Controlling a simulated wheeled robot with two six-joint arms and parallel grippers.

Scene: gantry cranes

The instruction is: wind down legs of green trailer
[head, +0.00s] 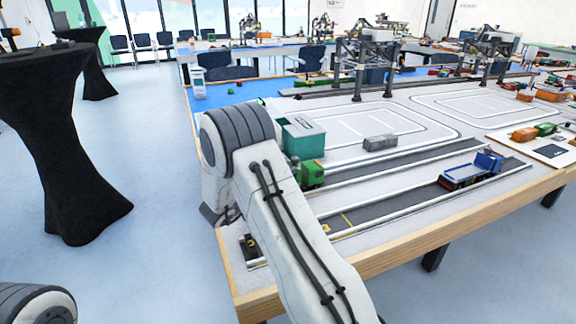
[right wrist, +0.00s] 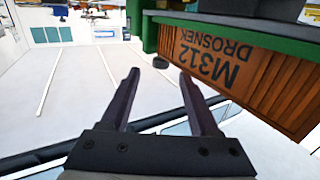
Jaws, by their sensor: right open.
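In the right wrist view, a slatted orange-brown body marked M312 DROSNEK (right wrist: 265,80) hangs close at the right, with a green frame (right wrist: 225,24) along its upper edge. A green upright part (right wrist: 140,14) stands at its left end. I cannot tell whether this is a leg of the trailer. My right gripper (right wrist: 159,74) is open and empty, its two dark fingers spread beside the slatted body. In the head view, a small green vehicle (head: 312,173) shows on the table beside my right arm, which hides the area behind it and the gripper. My left gripper is out of view.
A blue-and-white truck (head: 468,171) stands on the dark lane at the right. A teal box (head: 303,138) and a grey container (head: 380,142) stand behind. A gantry crane (head: 370,55) rises at the back. The lane between green vehicle and blue truck is clear.

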